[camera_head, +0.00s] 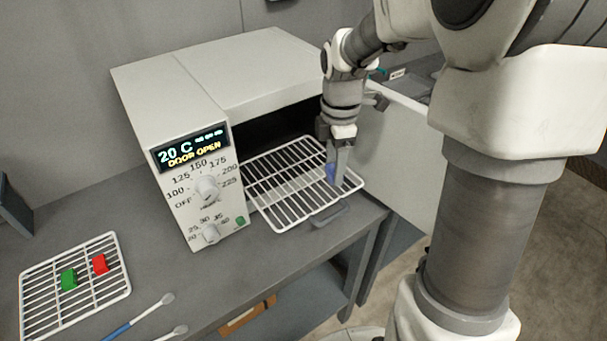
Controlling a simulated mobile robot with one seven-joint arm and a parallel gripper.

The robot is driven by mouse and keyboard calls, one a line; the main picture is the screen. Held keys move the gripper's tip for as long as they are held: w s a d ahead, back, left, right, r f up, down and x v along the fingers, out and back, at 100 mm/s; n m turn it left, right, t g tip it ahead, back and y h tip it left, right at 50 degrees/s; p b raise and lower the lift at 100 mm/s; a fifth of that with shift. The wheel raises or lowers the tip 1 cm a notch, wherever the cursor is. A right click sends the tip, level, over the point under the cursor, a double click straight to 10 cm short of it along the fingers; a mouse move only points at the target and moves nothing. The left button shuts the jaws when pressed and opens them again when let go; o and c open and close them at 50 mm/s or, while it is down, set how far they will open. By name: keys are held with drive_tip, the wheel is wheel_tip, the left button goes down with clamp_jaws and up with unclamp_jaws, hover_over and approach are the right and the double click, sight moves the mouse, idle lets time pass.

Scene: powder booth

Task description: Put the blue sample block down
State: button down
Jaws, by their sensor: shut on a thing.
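The blue sample block (330,173) is at the right side of the white wire rack (272,207) that sticks out of the open oven. My gripper (335,174) points down and is shut on the block, with a finger covering part of it. The block is at or just above the rack's bars; I cannot tell whether it touches them.
The oven (205,190) reads 20 C and DOOR OPEN. Its open door (395,160) stands right of my gripper. A cooling rack (75,318) at left holds a green block (68,279) and a red block (100,264). Brushes (140,316) lie near the table's front edge.

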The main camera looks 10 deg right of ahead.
hover_over(304, 185)
wheel_tip(304, 185, down, 6)
drive_tip(key=shift+w+p, duration=0.1)
drive_tip(key=shift+p, duration=0.3)
drive_tip(key=shift+f, duration=1.95)
drive_tip(key=shift+f, duration=0.2)
drive_tip(key=shift+c, duration=1.2)
unclamp_jaws()
drive_tip(key=shift+r, duration=0.1)
